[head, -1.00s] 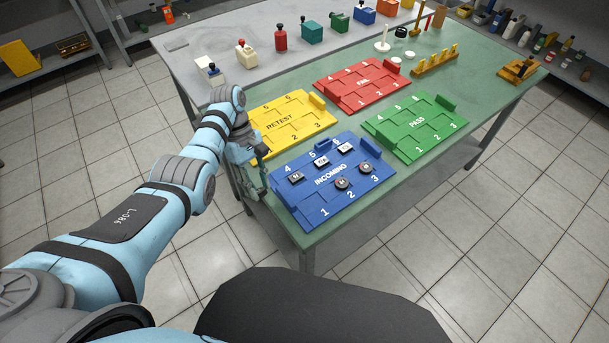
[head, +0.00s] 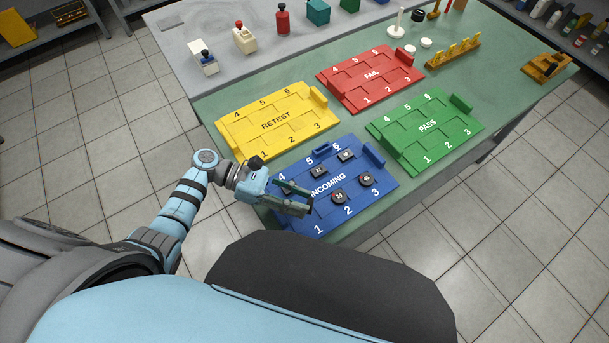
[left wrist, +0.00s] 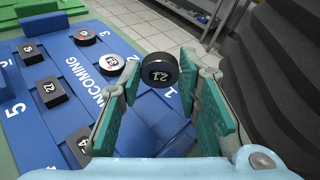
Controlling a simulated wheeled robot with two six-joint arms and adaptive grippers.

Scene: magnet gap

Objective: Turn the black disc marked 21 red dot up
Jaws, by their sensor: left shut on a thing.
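The black disc marked 21 (left wrist: 160,72) is held between the two green-padded fingers of my left gripper (left wrist: 160,98) in the left wrist view. The disc's face with a white 21 is turned to that camera, and no red dot shows on it. In the head view my left gripper (head: 308,200) is over the front left part of the blue INCOMING tray (head: 372,194), near slot 1. The held disc cannot be made out in that view. My right gripper is not in view.
In the INCOMING tray, one round disc (head: 338,195) sits by slot 2 and another (head: 367,179) by slot 3. Square black blocks (head: 319,172) stand in the back row. Yellow RETEST (head: 232,122), red FAIL (head: 330,77) and green PASS (head: 470,128) trays lie behind and beside it.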

